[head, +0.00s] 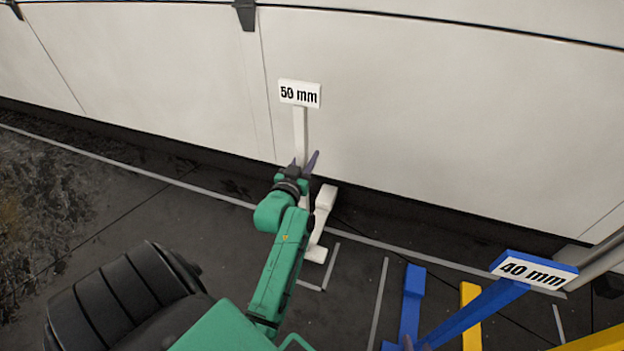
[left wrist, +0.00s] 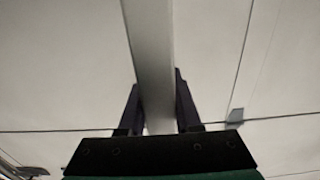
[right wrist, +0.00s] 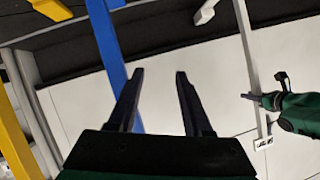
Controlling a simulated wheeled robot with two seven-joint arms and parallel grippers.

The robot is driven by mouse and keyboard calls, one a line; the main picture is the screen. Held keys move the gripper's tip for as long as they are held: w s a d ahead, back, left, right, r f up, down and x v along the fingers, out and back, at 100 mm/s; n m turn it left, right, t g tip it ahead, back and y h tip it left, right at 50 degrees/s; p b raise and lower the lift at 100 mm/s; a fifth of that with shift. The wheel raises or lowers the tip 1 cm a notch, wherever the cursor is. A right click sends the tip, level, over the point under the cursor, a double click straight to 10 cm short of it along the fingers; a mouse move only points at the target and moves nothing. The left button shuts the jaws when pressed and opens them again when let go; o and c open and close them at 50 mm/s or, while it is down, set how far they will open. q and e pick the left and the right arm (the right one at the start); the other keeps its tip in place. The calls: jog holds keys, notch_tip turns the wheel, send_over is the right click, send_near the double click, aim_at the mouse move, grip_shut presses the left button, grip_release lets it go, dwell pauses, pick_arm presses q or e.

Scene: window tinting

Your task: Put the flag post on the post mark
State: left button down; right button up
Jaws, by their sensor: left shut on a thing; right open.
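The white flag post (head: 300,128) carries a "50 mm" sign (head: 300,94) and stands about upright close to the pale wall. Its white foot (head: 325,199) shows beside my arm; whether it touches the floor I cannot tell. My left gripper (head: 305,165) is shut on the post's shaft; the shaft runs between its fingers in the left wrist view (left wrist: 153,75). A thin grey corner mark (head: 333,266) lies on the floor just right of the foot, partly hidden by my arm. My right gripper (right wrist: 159,80) is open and empty, near a blue post (right wrist: 110,50).
The blue post (head: 480,308) with a "40 mm" sign (head: 534,270) leans across the lower right of the head view. A yellow piece (head: 470,310) is beside it. A long grey line (head: 170,180) runs along the floor near the wall (head: 430,110).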

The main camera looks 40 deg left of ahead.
pick_arm(q)
notch_tip(320, 180, down, 7)
jog(key=b, duration=0.3)
jog(key=shift+r, duration=0.2)
pick_arm(e)
jog(key=shift+t, duration=0.3)
notch_tip(320, 180, down, 4)
jog(key=shift+f, duration=0.1)
pick_arm(q)
jog(key=c, duration=0.6)
grip_release()
jog(key=shift+f, duration=0.1)
